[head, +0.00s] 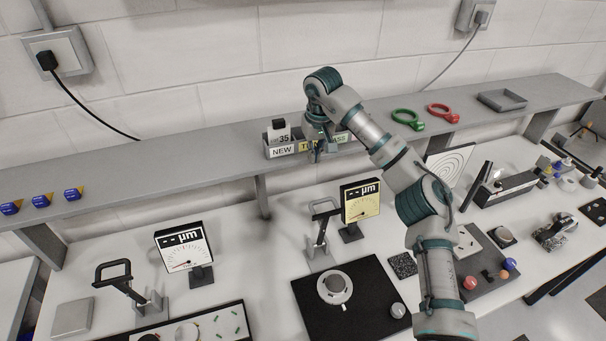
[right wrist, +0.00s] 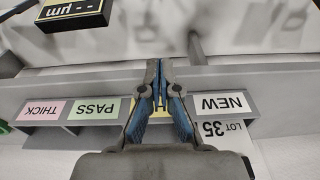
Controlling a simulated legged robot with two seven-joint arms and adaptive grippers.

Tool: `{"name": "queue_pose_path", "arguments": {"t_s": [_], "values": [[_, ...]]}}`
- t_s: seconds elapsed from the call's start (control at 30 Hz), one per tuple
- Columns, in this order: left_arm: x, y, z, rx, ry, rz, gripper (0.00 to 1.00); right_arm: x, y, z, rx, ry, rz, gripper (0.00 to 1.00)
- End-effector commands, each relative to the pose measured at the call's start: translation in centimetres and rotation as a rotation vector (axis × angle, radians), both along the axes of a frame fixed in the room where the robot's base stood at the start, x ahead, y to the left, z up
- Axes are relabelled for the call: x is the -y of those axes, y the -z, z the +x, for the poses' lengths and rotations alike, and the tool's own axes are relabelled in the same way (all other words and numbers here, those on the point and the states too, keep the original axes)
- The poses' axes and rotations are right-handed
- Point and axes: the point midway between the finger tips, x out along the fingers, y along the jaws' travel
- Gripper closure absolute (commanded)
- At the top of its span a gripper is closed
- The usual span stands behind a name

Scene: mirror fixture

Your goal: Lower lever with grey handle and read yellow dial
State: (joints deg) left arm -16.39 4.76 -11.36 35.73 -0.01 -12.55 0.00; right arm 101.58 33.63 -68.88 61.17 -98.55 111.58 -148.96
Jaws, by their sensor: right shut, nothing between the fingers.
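The yellow dial (head: 361,203) stands upright on a black post at the middle of the bench, its display showing dashes and "µm". It also shows partly in the right wrist view (right wrist: 72,14). Just left of it stands a raised lever with a grey loop handle (head: 325,208). My right gripper (head: 316,152) is above and behind both, in front of the sorting bin on the shelf. In the right wrist view its fingers (right wrist: 159,92) are shut and empty, before the bin's labels. It is apart from the lever. My left gripper is not in view.
The labelled bin (head: 281,152) holds a "LOT 35" card. A white dial (head: 184,252) and a black-handled lever (head: 113,272) stand at left. A black plate with a round stage (head: 335,287) lies before the yellow dial. The shelf (head: 190,155) overhangs the bench's back.

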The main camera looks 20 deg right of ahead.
Motion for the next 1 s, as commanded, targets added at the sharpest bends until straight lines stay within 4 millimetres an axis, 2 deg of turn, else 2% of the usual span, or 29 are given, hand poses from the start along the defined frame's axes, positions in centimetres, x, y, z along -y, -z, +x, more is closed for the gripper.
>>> {"name": "queue_pose_path", "arguments": {"t_s": [0.1,0.2,0.6,0.8,1.0], "values": [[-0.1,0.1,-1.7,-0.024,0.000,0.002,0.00,0.4,0.4,0.1,-0.003,-0.002,-0.010,1.00],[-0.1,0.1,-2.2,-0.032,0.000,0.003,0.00,0.3,1.7,0.3,-0.006,-0.002,-0.010,1.00],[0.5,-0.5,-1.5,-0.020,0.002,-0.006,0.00,0.0,10.1,1.6,-0.009,-0.003,-0.011,1.00],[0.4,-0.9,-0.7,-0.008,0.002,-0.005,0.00,0.1,10.9,-0.9,-0.006,-0.003,-0.009,1.00],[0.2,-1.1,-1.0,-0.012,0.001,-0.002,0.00,-0.1,11.4,-2.0,-0.005,-0.002,-0.008,1.00]]}}
